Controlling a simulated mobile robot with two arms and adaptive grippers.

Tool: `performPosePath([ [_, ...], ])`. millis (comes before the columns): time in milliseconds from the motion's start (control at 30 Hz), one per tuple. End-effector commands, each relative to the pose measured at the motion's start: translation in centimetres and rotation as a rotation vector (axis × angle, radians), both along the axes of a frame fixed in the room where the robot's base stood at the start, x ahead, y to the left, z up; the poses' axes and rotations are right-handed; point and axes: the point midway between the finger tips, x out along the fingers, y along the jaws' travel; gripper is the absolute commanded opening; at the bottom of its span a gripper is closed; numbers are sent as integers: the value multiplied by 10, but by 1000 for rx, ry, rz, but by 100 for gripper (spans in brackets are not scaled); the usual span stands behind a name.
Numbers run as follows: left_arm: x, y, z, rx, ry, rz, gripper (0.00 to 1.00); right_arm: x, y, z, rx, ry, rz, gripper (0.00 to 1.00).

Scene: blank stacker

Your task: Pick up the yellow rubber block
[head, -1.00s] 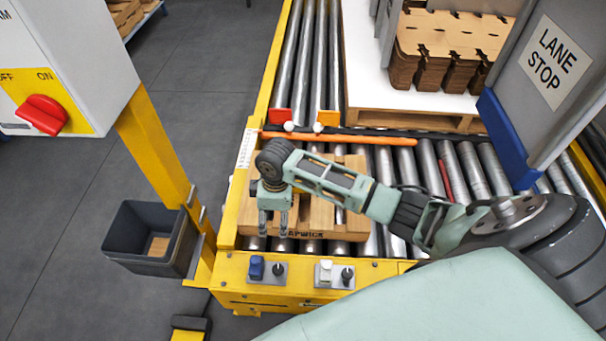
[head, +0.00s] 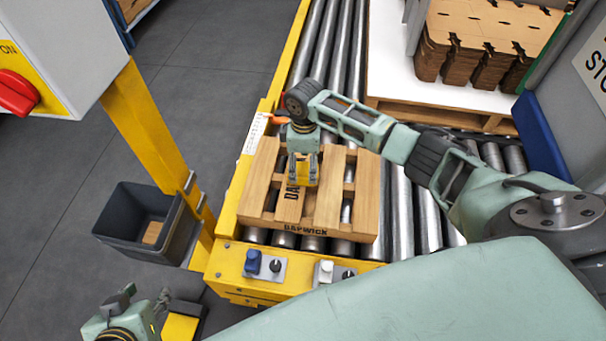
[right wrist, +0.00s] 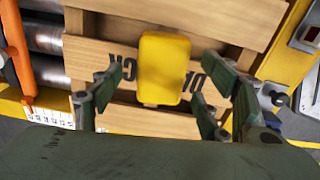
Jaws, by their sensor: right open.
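The yellow rubber block (head: 306,172) is on the wooden pallet (head: 262,172), which lies on the rollers. In the right wrist view the block (right wrist: 163,68) is upright in the picture, in front of a printed board. My right gripper (head: 303,160) is over the pallet, pointing down at the block. In the right wrist view its fingers (right wrist: 158,92) are spread, one on each side of the block, with gaps between. The gripper partly hides the block in the head view. My left gripper (head: 143,300) is low at the left, away from the pallet, its fingers apart and empty.
A yellow frame with a blue-knob switch (head: 263,265) and a white-knob switch (head: 333,272) runs along the near side. A grey bin (head: 135,222) hangs at the left. An orange bar (right wrist: 18,45) lies beyond the pallet. Cardboard stacks (head: 480,45) stand at the back right.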

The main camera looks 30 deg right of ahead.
Motion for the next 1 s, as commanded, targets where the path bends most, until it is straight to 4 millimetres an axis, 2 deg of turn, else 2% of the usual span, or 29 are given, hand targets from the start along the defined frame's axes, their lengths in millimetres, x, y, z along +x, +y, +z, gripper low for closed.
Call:
performPosePath([
  [200,39,-14,23,-44,-202,-15,40,-1,4,-21,0,1,-1,69],
  [400,61,-23,47,-77,-347,-25,40,-1,4,-35,0,0,-1,69],
  [533,67,-25,54,-87,-387,-28,40,-1,4,-38,-1,1,-1,69],
  [767,67,-25,55,-88,-392,-28,40,-1,4,-38,-1,-1,-1,69],
  [1000,67,-25,55,-87,-390,-28,40,-1,4,-37,-1,-1,-1,49],
])
